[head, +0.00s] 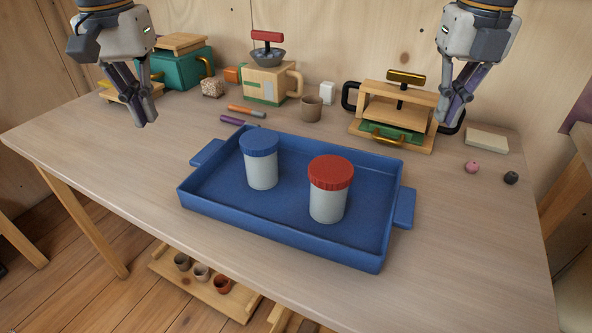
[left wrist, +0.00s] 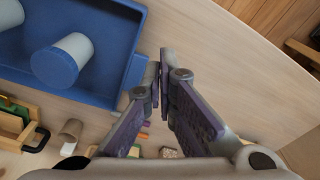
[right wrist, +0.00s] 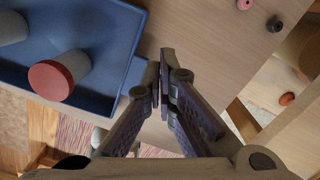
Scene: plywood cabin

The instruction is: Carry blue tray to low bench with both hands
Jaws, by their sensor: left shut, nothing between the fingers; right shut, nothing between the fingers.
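The blue tray (head: 285,235) lies flat on the table, with one handle at its left end (head: 207,152) and one at its right end (head: 405,208). A white jar with a blue lid (head: 261,165) and a white jar with a red lid (head: 328,190) stand upright in it. My left gripper (head: 148,122) is shut and empty, above the table beyond the tray's left end. My right gripper (head: 446,122) is shut and empty, above the table beyond its right end. Neither touches the tray. I cannot tell which wooden piece is the low bench.
A wooden press (head: 395,112), a grinder (head: 268,82), a brown cup (head: 311,108) and a green box (head: 180,68) stand along the back. Pink and black beads lie at right (head: 472,167). A low wooden board (head: 205,285) with small cups is below the front edge.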

